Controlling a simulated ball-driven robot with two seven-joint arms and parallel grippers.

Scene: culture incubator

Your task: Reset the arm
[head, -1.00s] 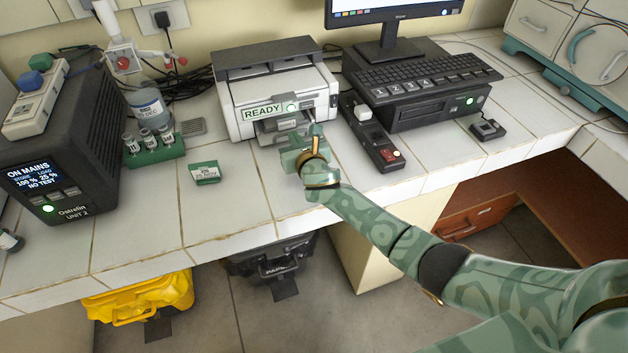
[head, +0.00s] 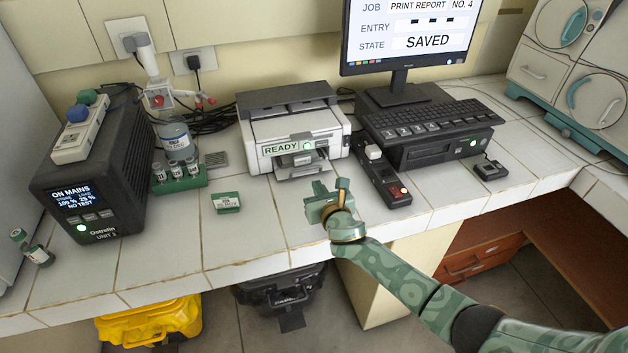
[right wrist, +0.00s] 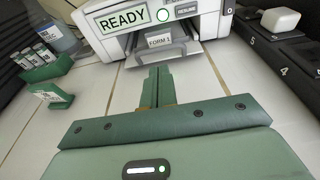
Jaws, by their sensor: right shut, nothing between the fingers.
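My right arm reaches in from the lower right in the head view. Its green gripper (head: 320,195) hangs over the bench just in front of the printer, apart from it. In the right wrist view its two fingers (right wrist: 157,85) are together with nothing between them. They point toward the printer's front slot, where a sheet labelled FORM (right wrist: 160,40) shows. The white and grey printer (head: 262,132) reads READY with a green light. My left gripper is not in view.
A power strip with a red switch (head: 397,192) lies right of the gripper, beside a black computer unit (head: 420,154). Bare tiles lie between the green box and gripper.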

